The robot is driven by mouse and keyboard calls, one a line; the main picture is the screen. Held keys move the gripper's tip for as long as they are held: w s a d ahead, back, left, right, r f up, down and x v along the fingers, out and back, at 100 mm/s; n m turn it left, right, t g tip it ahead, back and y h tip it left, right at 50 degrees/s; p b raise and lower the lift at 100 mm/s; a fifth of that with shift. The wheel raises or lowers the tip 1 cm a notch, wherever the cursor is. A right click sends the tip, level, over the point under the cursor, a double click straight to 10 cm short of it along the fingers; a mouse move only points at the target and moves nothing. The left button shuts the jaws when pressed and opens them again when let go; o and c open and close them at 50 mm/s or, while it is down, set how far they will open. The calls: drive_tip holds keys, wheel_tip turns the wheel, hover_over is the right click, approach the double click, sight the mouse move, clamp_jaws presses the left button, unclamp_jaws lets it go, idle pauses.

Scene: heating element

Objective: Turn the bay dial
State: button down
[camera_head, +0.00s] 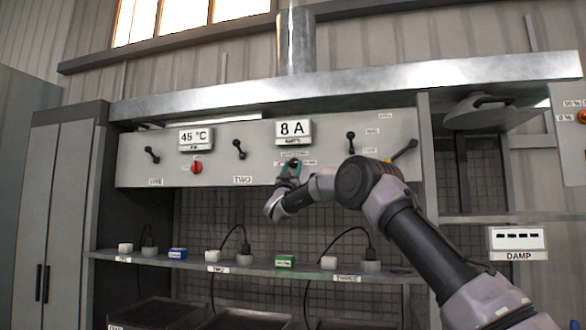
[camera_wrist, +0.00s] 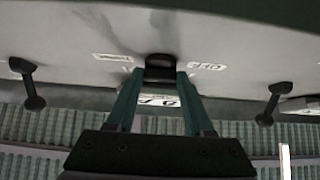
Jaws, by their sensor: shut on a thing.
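The dial, a small black knob (camera_wrist: 160,66) on the grey panel, sits between the fingertips of my gripper (camera_wrist: 160,80) in the wrist view. My green-fingered gripper is shut on it, with one finger on each side. In the head view my gripper (camera_head: 291,166) is at the panel just below the "8 A" display (camera_head: 293,131). The dial is mostly hidden there by the gripper. Small labels stand around the dial; the one on its right reads "OFF" (camera_wrist: 207,66) in the wrist view, and another is partly covered by my fingers.
A red dial (camera_head: 197,167) sits under the "45 °C" display (camera_head: 195,138). Black levers (camera_head: 152,154), (camera_head: 239,150) and (camera_head: 351,143) stick out of the panel. Below, a shelf (camera_head: 190,263) holds several small blocks and cabled plugs. A box marked "DAMP" (camera_head: 517,242) is at right.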

drive_tip(key=shift+m+h, duration=0.3)
drive_tip(key=shift+h, duration=0.1)
drive_tip(key=shift+c, duration=1.4)
unclamp_jaws()
drive_tip(key=v, duration=1.1)
drive_tip(key=shift+r, duration=0.1)
drive_tip(key=s+d+r+n+g+y, duration=0.2)
drive_tip(key=d+r+y, duration=0.4)
drive_tip(key=d, duration=0.1)
drive_tip(key=s+d+n+g+y, duration=0.1)
drive_tip(key=s+d+g+y, duration=0.3)
drive_tip(key=s+d, duration=0.2)
drive_tip(key=s+d+f+m+g, duration=0.1)
drive_tip(key=s+d+f+g, duration=0.3)
drive_tip(key=s+f, duration=0.4)
drive_tip(key=s+d+f+m+g, duration=0.1)
drive_tip(key=s+d+f+g, duration=0.3)
drive_tip(key=s, duration=1.3)
drive_tip(key=s+d+f+m+g, duration=0.1)
drive_tip(key=s+d+f+g, duration=0.4)
drive_tip(key=s+f, duration=0.7)
drive_tip(key=shift+s+d+f+m+h, duration=0.2)
drive_tip(key=shift+s+d+m+h, duration=0.15)
drive_tip(key=shift+s, duration=0.5)
